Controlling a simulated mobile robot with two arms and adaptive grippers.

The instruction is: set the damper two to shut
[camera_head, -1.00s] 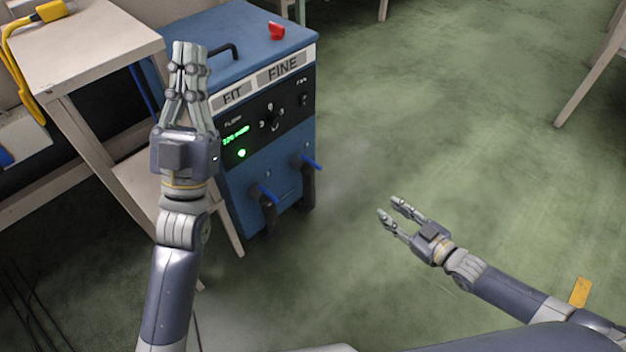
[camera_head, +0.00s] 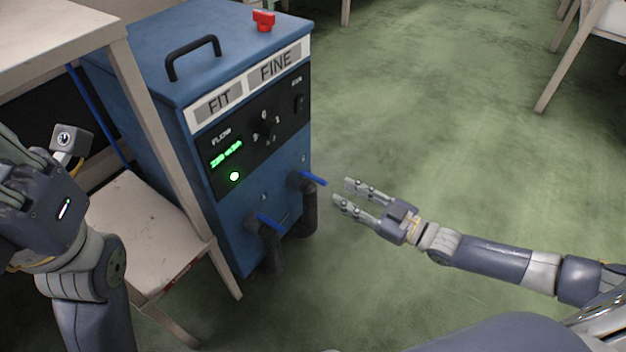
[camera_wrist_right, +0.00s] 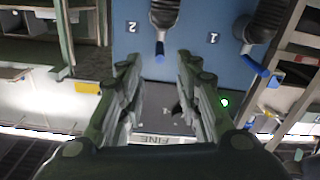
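The blue cabinet (camera_head: 245,225) carries two dark pipes with blue levers low on its front. The lever of damper two (camera_head: 313,179) is the right one in the head view. In the right wrist view, which is upside down, this lever (camera_wrist_right: 160,48) lies below its pipe, beside the label 2 (camera_wrist_right: 132,27). The lever of damper one (camera_head: 268,221) is further left. My right gripper (camera_head: 342,190) is open and empty, just right of damper two's lever, apart from it. My left gripper (camera_head: 30,195) is at the left edge, its fingers partly cut off.
The cabinet top has a black handle (camera_head: 194,56) and a red knob (camera_head: 264,20). The front panel has a green display and lamp (camera_head: 234,176). A pale table (camera_head: 125,75) and a chair (camera_head: 150,225) stand on the left.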

